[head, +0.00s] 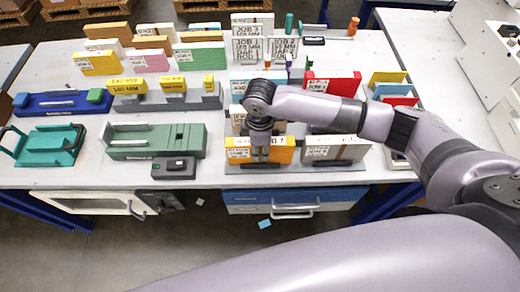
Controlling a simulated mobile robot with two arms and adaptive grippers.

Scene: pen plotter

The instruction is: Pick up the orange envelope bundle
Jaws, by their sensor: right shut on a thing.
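The orange envelope bundle (285,151) stands upright on its long edge at the front middle of the table, with a white label on its left part. It is in or just above a dark grey holder (240,166); I cannot tell if it touches the base. My right gripper (260,152) reaches down over it from above and is shut on it, hiding part of its middle. My left gripper is not in view.
A grey-brown bundle (345,149) stands close at the right. A red bundle (340,84) is behind my right arm. At the left are a green device (150,140) and a small dark box (174,168). The table's front edge is close.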

